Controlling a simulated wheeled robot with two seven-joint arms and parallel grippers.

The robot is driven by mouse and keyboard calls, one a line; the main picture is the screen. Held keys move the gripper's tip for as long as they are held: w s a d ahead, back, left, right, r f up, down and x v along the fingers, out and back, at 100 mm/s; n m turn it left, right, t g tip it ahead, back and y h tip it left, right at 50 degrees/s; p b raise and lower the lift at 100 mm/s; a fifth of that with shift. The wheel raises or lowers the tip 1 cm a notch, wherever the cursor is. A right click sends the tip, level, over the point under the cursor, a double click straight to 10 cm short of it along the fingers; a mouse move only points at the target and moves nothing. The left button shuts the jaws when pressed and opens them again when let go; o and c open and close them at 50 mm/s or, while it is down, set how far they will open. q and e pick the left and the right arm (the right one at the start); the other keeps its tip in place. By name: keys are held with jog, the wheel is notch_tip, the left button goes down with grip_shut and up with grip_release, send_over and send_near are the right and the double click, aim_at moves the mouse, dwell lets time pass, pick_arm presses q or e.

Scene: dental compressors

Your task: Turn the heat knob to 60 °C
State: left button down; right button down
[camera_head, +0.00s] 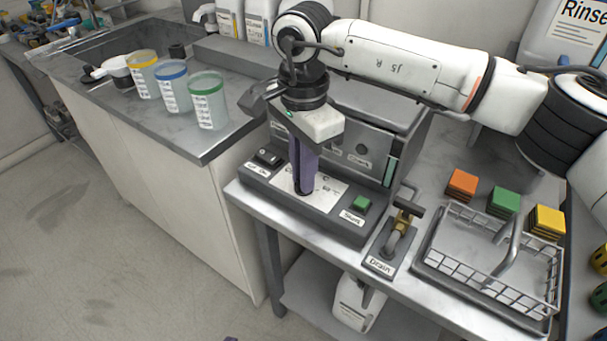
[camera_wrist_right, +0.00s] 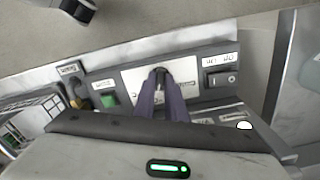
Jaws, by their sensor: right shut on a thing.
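The heat knob (camera_wrist_right: 160,72) sits on a white dial plate on the front panel of the grey machine; its pointer and the marks around it are mostly hidden or too small to read. My right gripper (camera_head: 304,190) comes down from above with its purple fingers at the dial plate (camera_head: 325,190). In the right wrist view its two fingers (camera_wrist_right: 161,78) close around the knob. My left gripper is not in view.
On the panel, a black rocker switch (camera_head: 268,156) is left of the knob and a green start button (camera_head: 361,203) is right. A drain valve (camera_head: 400,225) and wire basket (camera_head: 490,260) stand further right. Cups (camera_head: 209,103) stand on the left counter.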

jog(key=m, duration=0.3)
jog(key=shift+w+m+b, duration=0.1)
jog(key=shift+m+b, duration=0.3)
jog(key=m, duration=0.2)
jog(key=shift+m, duration=0.3)
jog(key=shift+r+m+b, duration=0.1)
jog(key=shift+m+b, duration=0.2)
jog(key=shift+m, duration=0.3)
jog(key=c, duration=1.8)
grip_release()
notch_tip(320, 180, up, 10)
jog(key=shift+p, duration=0.3)
